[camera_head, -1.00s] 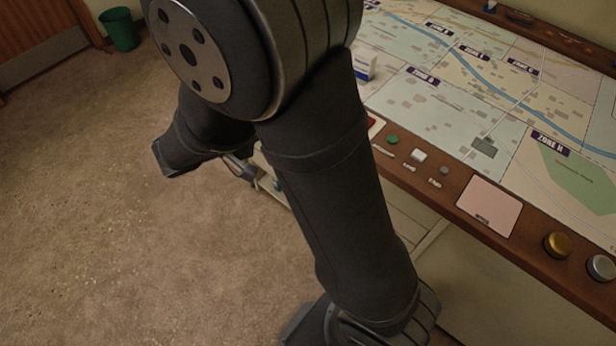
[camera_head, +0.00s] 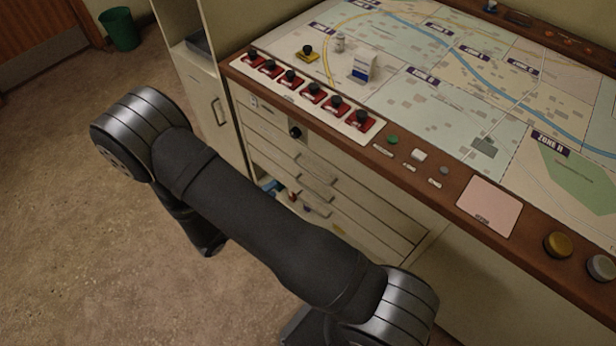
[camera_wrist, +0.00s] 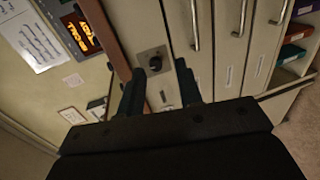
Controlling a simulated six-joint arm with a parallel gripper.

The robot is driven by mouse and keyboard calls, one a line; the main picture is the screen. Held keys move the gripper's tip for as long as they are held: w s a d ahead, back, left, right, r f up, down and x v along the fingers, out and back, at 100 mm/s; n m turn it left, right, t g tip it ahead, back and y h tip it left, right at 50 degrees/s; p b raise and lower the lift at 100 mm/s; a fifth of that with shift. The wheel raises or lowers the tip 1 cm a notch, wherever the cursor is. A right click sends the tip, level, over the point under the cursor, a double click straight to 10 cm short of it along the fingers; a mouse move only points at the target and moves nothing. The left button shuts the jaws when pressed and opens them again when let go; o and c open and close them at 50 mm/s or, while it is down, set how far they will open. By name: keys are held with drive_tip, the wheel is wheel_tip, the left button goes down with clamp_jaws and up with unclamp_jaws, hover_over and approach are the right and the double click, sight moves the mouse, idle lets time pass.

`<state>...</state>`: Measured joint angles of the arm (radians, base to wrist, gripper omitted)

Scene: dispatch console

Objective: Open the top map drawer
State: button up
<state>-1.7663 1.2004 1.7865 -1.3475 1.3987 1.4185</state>
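The cream drawer stack (camera_head: 345,190) is under the console's wooden edge, with its fronts looking closed. The top drawer's bar handle (camera_head: 312,161) shows in the head view and at the upper middle of the wrist view (camera_wrist: 194,25). A black knob on a square plate (camera_head: 294,132) is on the strip above it; in the wrist view the knob (camera_wrist: 155,64) appears between my fingertips. My gripper (camera_wrist: 159,68) is open and faces the cabinet front, with no contact visible. It is hidden behind my arm in the head view.
Lower drawer handles (camera_wrist: 238,18) run beside the top one. An open compartment holds colored folders (camera_wrist: 295,50). Above the drawers, the wooden console edge (camera_head: 410,180) carries red switches (camera_head: 312,92), and a map (camera_head: 450,90) lies behind. Open floor (camera_head: 60,220) is at left.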

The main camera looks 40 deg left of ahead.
wheel_tip(320, 180, down, 8)
drive_tip(key=x, duration=1.7)
drive_tip(key=shift+w, duration=0.2)
drive_tip(key=shift+f, duration=0.1)
clamp_jaws()
